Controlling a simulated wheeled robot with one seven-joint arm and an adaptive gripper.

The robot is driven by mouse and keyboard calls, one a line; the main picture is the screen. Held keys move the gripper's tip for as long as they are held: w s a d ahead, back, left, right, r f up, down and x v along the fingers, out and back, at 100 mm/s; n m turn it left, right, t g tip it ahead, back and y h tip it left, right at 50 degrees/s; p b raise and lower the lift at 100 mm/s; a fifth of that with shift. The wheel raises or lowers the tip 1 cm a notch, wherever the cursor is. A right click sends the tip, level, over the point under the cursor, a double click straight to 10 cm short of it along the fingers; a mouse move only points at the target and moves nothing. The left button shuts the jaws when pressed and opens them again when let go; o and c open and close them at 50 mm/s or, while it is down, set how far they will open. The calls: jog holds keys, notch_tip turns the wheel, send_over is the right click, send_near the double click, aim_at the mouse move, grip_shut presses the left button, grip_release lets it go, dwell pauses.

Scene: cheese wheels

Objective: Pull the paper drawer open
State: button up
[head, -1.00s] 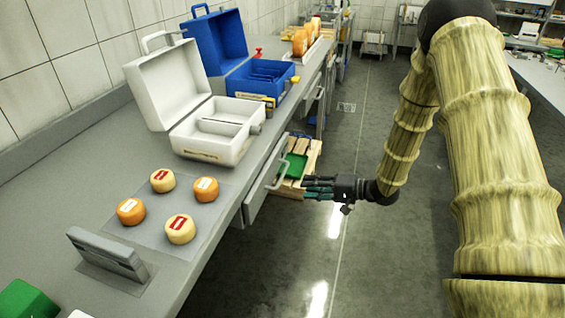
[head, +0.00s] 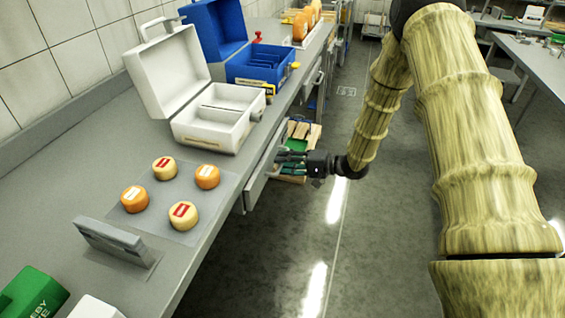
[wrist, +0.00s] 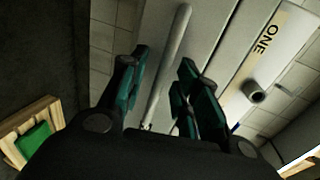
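The grey drawer front (head: 258,187) is under the counter edge, with a light bar handle (head: 272,163) on it. My gripper (head: 281,162) is at the handle from the aisle side. In the wrist view, my gripper (wrist: 160,85) is open, with the handle bar (wrist: 168,65) running lengthwise between its two green fingers. The fingers look apart from the bar. The drawer front (wrist: 212,25) shows behind the right finger.
The grey counter (head: 95,185) holds a white open case (head: 215,128), a blue open case (head: 255,72) and several cheese wheels on a grey mat (head: 228,185). A wooden crate with a green item (head: 299,130) stands beyond my gripper. The aisle floor (head: 375,220) is clear.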

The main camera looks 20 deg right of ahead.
jog(key=shift+w+a+f, duration=0.1)
jog(key=shift+w+a, duration=0.15)
jog(key=shift+a, duration=0.15)
grip_shut()
jog(key=shift+s, duration=0.1)
